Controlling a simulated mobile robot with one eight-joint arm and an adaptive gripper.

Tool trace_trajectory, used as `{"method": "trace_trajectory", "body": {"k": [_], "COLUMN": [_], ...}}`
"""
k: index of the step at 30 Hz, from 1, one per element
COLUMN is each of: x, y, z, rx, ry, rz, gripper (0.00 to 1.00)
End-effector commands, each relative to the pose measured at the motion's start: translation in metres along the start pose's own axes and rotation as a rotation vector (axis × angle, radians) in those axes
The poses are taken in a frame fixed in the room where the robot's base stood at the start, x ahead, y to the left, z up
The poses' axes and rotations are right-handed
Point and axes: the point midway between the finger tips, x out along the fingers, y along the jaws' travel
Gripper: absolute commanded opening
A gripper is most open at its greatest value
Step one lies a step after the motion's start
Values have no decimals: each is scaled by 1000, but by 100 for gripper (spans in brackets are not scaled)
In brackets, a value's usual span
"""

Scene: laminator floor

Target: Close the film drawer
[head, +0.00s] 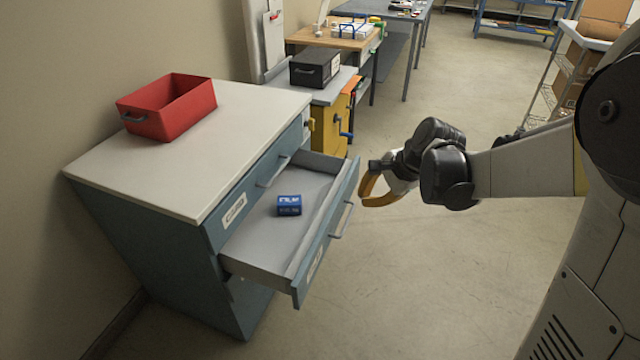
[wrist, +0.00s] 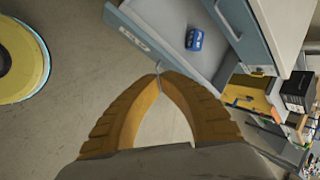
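The film drawer (head: 270,245) stands pulled out of a blue-grey cabinet (head: 150,230), below a closed top drawer (head: 260,180). A small blue item with white lettering (head: 289,205) lies inside it; it also shows in the wrist view (wrist: 194,39). The drawer's front (head: 325,240) has a grey bar handle (head: 343,219) and a white label. My gripper (head: 366,196) has curved yellow fingers and is outside the drawer, close to the far part of its front. In the wrist view my gripper's tips (wrist: 158,71) meet near the drawer front (wrist: 145,45), with nothing visible held between them.
A red bin (head: 168,108) sits on the cabinet top. Behind the cabinet stand a yellow-sided unit with a black box (head: 315,68) and a wooden bench (head: 350,40). A wire rack (head: 565,80) stands at the right. The floor before the drawer is clear.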

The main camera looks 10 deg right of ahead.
Motion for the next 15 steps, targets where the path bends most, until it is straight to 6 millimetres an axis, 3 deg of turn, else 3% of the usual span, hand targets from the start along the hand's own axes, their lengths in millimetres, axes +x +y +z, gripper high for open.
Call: {"method": "trace_trajectory", "body": {"k": [5, 9, 15], "x": [60, 109, 162], "y": [-6, 6, 32], "z": [-44, -73, -96], "rx": [333, 583, 840], "ry": [-109, -199, -301], "rz": [-5, 4, 29], "gripper": [0, 0, 0]}}
